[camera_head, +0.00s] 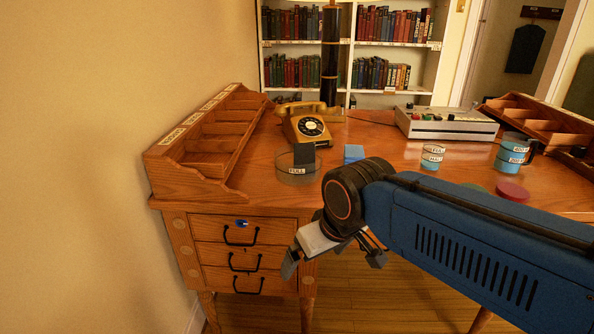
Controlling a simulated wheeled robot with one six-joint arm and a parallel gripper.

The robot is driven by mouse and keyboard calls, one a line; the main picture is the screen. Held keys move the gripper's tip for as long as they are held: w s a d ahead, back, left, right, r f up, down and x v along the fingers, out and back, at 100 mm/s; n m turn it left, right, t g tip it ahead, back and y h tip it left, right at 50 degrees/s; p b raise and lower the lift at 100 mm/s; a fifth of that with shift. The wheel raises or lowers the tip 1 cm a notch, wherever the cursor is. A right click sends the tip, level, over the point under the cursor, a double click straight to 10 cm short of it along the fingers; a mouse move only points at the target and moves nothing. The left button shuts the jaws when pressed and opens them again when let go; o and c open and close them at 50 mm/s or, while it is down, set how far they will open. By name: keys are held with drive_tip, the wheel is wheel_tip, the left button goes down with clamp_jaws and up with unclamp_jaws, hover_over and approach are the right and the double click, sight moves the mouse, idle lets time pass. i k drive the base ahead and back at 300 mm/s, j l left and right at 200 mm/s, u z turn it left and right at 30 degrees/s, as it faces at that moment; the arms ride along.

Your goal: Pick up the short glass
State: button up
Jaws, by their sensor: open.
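A short glass (432,158) with pale blue contents and two white labels stands upright on the wooden desk, right of centre. To its right stands a larger blue-filled measuring jug (512,152) with a dark handle. A wide, low clear vessel labelled FULL (297,170) stands on the left part of the desk, with a dark block in or behind it. My gripper (333,262) is open and empty, in front of the desk near its drawers. It is to the left of the short glass, nearer the camera, and apart from it.
A yellow telephone (307,126), a small blue block (353,153) and a grey console (447,124) are on the desk. A red disc (512,191) lies in front of the jug. A wooden rack (210,135) edges the left side. My blue arm hides part of the front desk.

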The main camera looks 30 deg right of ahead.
sight(433, 153)
drive_tip(key=z, duration=1.5)
drive_tip(key=k+l+u, duration=0.1)
drive_tip(key=l, duration=0.2)
drive_tip(key=k+l+u, duration=0.15)
drive_tip(key=l, duration=0.15)
drive_tip(key=k+l+u, duration=0.1)
drive_tip(key=l, duration=0.2)
